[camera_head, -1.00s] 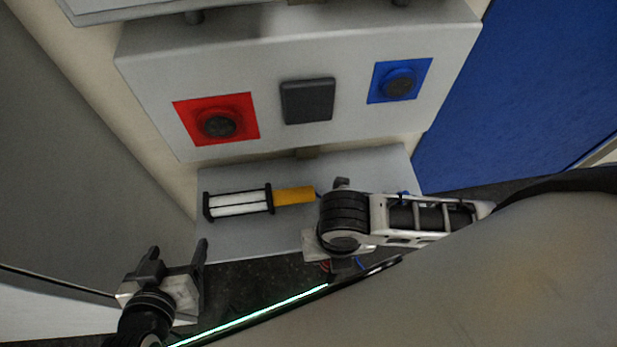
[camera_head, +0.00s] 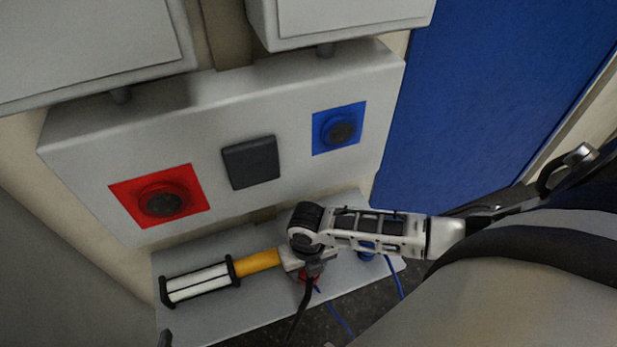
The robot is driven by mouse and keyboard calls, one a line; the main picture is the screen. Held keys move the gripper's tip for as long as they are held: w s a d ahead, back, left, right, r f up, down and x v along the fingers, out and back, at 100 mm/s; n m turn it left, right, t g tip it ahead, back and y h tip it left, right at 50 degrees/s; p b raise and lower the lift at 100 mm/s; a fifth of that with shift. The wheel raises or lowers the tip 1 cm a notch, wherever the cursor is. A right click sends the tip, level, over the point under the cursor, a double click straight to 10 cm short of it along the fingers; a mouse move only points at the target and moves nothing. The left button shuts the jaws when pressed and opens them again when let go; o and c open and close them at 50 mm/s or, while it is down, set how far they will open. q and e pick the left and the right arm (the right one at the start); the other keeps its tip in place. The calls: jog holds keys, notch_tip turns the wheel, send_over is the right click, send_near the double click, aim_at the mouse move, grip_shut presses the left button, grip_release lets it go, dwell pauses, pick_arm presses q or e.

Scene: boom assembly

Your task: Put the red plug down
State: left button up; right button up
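The red plug (camera_head: 309,280) shows only as a bit of red low under my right gripper, at the grey shelf. The rest of it is hidden. My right gripper (camera_head: 307,273) points down over it, with its wrist above. Its fingertips are hidden, so I cannot tell whether they are shut on the plug. A black cable hangs down in front of it. Only a dark tip of my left gripper (camera_head: 165,339) shows at the bottom left edge, away from the plug.
The grey shelf (camera_head: 215,318) also bears a yellow and white lamp-like tool (camera_head: 215,277) left of the gripper and a blue plug (camera_head: 366,252) with a blue cable on the right. The panel above has a red socket (camera_head: 163,201), dark cover (camera_head: 251,162) and blue socket (camera_head: 340,130).

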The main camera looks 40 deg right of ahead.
jog(key=shift+f, duration=0.95)
jog(key=o, duration=1.3)
jog(key=shift+s+f, duration=0.1)
